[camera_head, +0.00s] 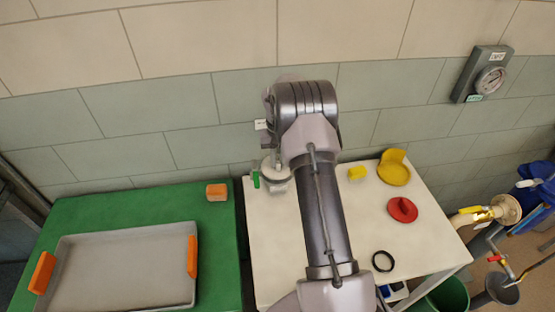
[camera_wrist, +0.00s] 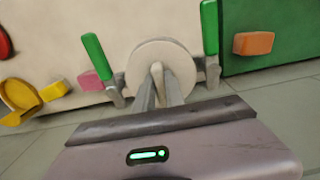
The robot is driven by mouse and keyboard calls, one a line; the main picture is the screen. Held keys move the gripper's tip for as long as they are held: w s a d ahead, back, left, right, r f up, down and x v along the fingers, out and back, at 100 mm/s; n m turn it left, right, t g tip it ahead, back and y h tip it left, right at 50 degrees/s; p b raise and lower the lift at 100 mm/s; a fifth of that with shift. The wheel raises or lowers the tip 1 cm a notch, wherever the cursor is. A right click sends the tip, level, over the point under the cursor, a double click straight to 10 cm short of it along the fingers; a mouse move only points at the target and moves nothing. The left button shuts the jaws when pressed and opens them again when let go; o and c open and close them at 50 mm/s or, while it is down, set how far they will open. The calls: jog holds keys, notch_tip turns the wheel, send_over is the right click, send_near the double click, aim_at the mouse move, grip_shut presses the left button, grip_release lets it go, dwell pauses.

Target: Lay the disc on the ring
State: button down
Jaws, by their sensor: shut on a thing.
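A pale round disc (camera_wrist: 176,58) with a knob shows in the wrist view. My gripper (camera_wrist: 157,72) is shut on the knob, its two grey fingers close together. In the head view the disc (camera_head: 271,172) is partly hidden at the far left of the white table, beside my arm. Green-handled grey fittings (camera_wrist: 97,57) stand on both sides of it. I cannot tell whether the disc touches what is below it. A thin black ring (camera_head: 383,261) lies flat near the table's front right, apart from my gripper. The ring is not in the wrist view.
The white table (camera_head: 345,215) also bears a red knobbed disc (camera_head: 402,209), a yellow block (camera_head: 357,173) and a yellow piece (camera_head: 394,168). A green table (camera_head: 215,235) at left holds a grey tray (camera_head: 120,275) and orange block (camera_head: 217,192). Pipes (camera_head: 480,215) stand at right.

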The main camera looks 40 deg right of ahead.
dwell(0.3)
jog(key=c, duration=0.9)
grip_release()
jog(key=shift+r, duration=0.1)
notch_tip(320, 180, up, 7)
jog(key=p, duration=0.5)
notch_tip(320, 180, up, 17)
jog(key=p, duration=0.4)
jog(key=shift+a+r, duration=0.1)
jog(key=shift+r, duration=0.1)
